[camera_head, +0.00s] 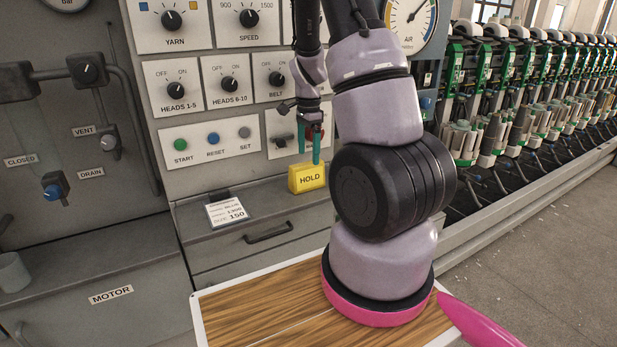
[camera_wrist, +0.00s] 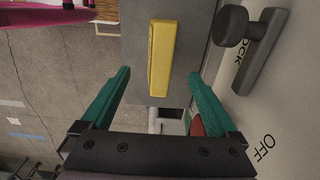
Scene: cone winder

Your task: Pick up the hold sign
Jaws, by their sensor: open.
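The hold sign (camera_head: 308,178) is a small yellow block marked HOLD. It stands on the ledge at the front of the control panel, right of a paper card. In the wrist view the yellow hold sign (camera_wrist: 161,58) shows edge-on, long and narrow, between the lines of the two fingers and beyond their tips. My gripper (camera_head: 310,145) is above the sign, with its green fingers pointing down at it. In the wrist view my gripper (camera_wrist: 160,75) is open, with nothing between its fingertips.
A lever knob (camera_wrist: 232,28) on the panel is close to the right finger in the wrist view. A printed card (camera_head: 227,211) lies on the ledge to the left. A drawer handle (camera_head: 268,233) is below the ledge. The panel face rises just behind the sign.

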